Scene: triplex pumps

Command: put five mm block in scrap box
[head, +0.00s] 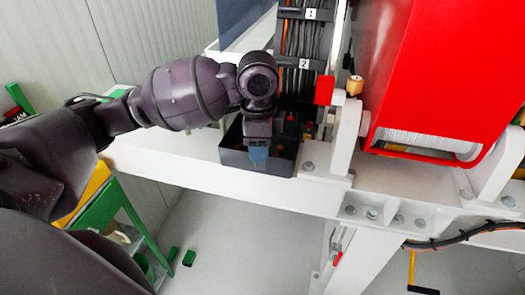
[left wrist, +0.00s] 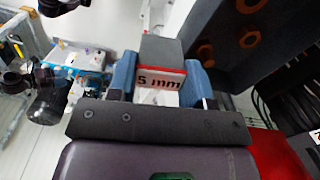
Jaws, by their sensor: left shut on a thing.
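My left gripper (head: 258,157) shows blue fingers over the near side of a dark open box (head: 283,167) on the white frame. I cannot tell from the pictures whether this is the scrap box. In the left wrist view the gripper (left wrist: 163,85) is shut on the five mm block (left wrist: 160,50), a grey block with a red-and-white "5 mm" label. The block is hidden in the head view. A dark surface with orange round parts (left wrist: 228,35) shows beside the block in the left wrist view. My right gripper is not in view.
The white frame beam (head: 180,165) runs under the box. A red housing (head: 440,75) stands at the right, and a cable bundle (head: 300,50) rises behind the box. A green stand (head: 105,207) is at the left.

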